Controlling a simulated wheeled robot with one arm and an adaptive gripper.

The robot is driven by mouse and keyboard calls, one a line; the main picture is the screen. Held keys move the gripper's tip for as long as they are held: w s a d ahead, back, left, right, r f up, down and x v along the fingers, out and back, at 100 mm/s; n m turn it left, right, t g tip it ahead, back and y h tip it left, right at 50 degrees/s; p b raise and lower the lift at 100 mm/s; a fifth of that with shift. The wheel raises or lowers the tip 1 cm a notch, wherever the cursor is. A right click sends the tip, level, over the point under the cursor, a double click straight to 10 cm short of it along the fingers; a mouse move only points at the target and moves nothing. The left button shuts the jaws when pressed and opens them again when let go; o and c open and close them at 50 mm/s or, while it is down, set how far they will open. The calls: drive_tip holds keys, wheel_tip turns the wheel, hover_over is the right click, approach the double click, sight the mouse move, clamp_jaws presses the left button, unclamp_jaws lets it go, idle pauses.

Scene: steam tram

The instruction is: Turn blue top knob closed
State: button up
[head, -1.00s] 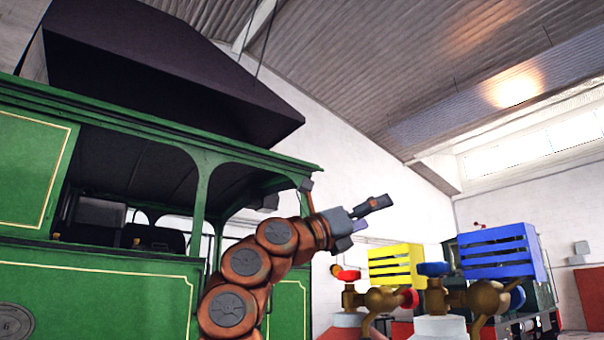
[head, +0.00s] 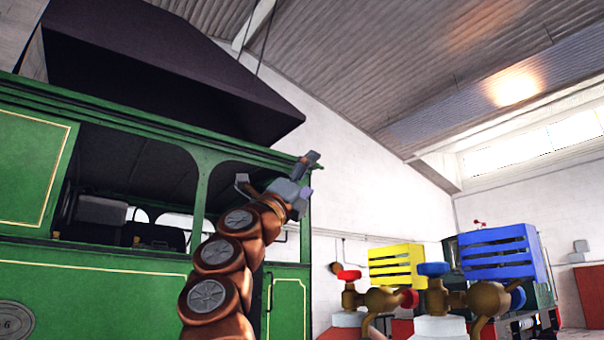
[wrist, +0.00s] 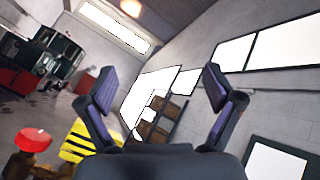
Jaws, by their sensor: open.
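The blue top knob (head: 433,269) sits on top of a brass valve on a white-topped cylinder, right of centre in the head view. A second blue knob (head: 517,298) is on the side of the brass body, at the right. My gripper (head: 277,172) is open and empty, raised in front of the green tram, well to the left of and higher than the blue top knob. In the wrist view, my gripper's two fingers (wrist: 163,88) are spread with nothing between them. The blue top knob does not clearly show in the wrist view.
A red top knob (head: 349,275) and a red side knob (head: 409,298) are on a neighbouring brass valve. A yellow crate (head: 396,266) and a blue crate (head: 499,252) are behind the valves. The green tram (head: 110,283) fills the left. Open air separates my arm from the valves.

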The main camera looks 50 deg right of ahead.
drive_tip(key=shift+w+a+r+n+t+h, duration=0.15)
drive_tip(key=shift+w+a+n+t, duration=0.05)
drive_tip(key=shift+w+n+t, duration=0.2)
drive_tip(key=shift+w+a+r+n+t+h, duration=0.15)
drive_tip(key=shift+w+a+n+t, duration=0.1)
drive_tip(key=shift+n+t, duration=0.2)
